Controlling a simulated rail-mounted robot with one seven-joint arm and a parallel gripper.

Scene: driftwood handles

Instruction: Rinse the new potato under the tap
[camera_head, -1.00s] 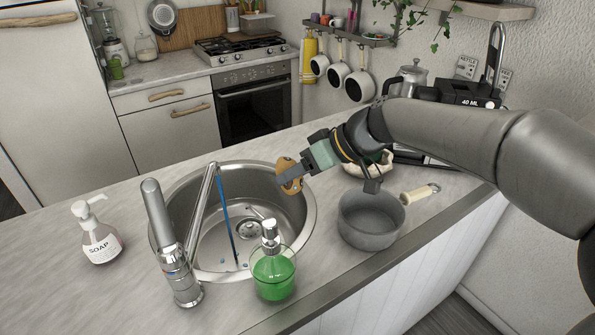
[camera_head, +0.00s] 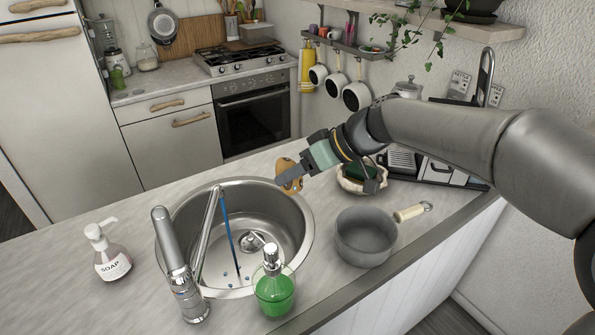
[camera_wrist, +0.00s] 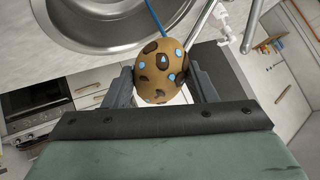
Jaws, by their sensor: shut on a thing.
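The new potato (camera_head: 289,171) is tan with dark brown patches. In the wrist view the potato (camera_wrist: 162,70) also shows light blue spots. My gripper (camera_head: 291,175) is shut on it, with one finger on each side, and holds it in the air at the right rim of the sink. The tap (camera_head: 178,265) stands at the sink's near left edge, its spout reaching over the round steel sink (camera_head: 285,225). A thin blue stream of water (camera_head: 228,225) falls from the spout into the basin, to the left of the potato. Blue drops lie on the basin floor.
A green soap dispenser (camera_head: 273,290) stands at the sink's near edge and a white-topped soap bottle (camera_head: 110,258) at the left. A grey saucepan (camera_head: 365,240) and a bowl with a sponge (camera_head: 350,181) stand right of the sink. The counter between sink and saucepan is bare.

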